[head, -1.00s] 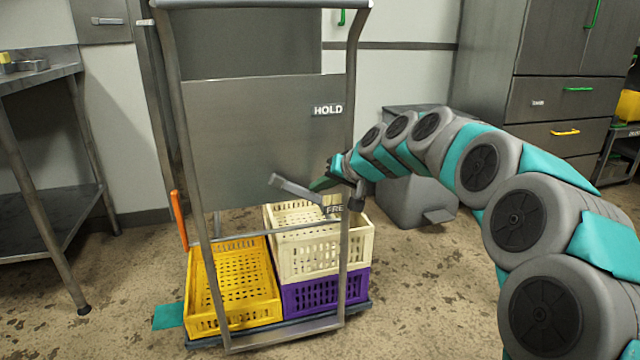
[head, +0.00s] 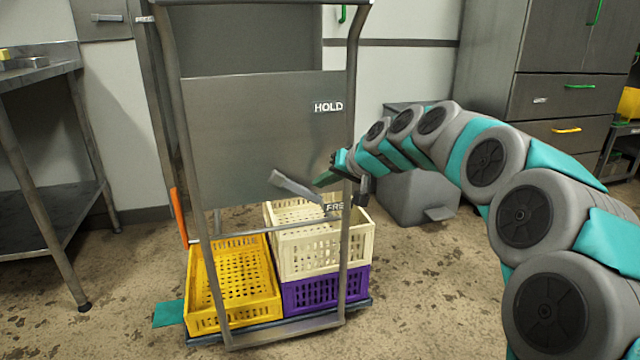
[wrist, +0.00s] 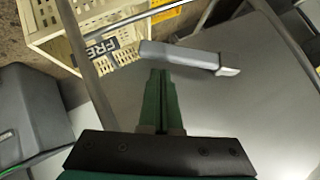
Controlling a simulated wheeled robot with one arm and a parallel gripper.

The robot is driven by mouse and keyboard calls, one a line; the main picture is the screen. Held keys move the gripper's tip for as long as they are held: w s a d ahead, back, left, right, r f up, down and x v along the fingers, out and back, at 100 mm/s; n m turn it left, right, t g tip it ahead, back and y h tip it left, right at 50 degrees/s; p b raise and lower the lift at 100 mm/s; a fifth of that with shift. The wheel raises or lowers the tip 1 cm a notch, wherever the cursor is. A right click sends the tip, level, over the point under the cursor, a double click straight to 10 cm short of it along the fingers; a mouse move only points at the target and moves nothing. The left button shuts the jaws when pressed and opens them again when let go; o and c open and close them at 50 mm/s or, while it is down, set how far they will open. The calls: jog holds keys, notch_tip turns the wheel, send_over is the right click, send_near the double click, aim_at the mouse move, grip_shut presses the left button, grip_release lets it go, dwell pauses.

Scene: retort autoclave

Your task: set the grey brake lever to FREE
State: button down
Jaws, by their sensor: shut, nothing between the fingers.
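The grey brake lever (head: 295,187) is on the grey panel of the cart, slanting down to the right. Its thick handle end points towards the FREE label (head: 335,207); the HOLD label (head: 328,106) is higher up on the panel. In the wrist view the lever (wrist: 182,56) lies just beyond the fingertips, with the FREE label (wrist: 101,47) off its handle end. My gripper (head: 322,181) is shut and empty, just above and right of the handle in the head view. In the wrist view its green fingers (wrist: 160,78) are together; whether they touch the lever is unclear.
The cart carries a yellow crate (head: 203,322) and a cream crate (head: 305,262) on a purple one (head: 322,293). An orange pedal-like bar (head: 178,215) stands at its left. A steel table (head: 50,75) is left, a grey bin (head: 410,200) behind my arm.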

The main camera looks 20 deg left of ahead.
jog(key=w+p+v, duration=0.1)
jog(key=v, duration=1.1)
jog(key=shift+w+d+r, duration=0.2)
jog(key=shift+w+r, duration=0.1)
jog(key=shift+w, duration=0.1)
jog(key=s+d+f+m+g+h+p, duration=0.1)
jog(key=s+d+f+g+h+p, duration=0.1)
jog(key=s+d, duration=0.6)
jog(key=s+d+f+m+g+h+p, duration=0.1)
jog(key=s+d+f+h+p, duration=0.3)
jog(key=s, duration=1.7)
jog(key=s+d+f+m+g+h+p, duration=0.1)
jog(key=s+d+f+g+h+p, duration=0.2)
jog(key=s+d, duration=0.9)
notch_tip(320, 180, down, 3)
jog(key=s+g+p, duration=0.1)
jog(key=s+p, duration=0.1)
jog(key=shift+s+d+r+m, duration=0.2)
jog(key=shift+s+d+m, duration=0.05)
jog(key=shift+m, duration=0.05)
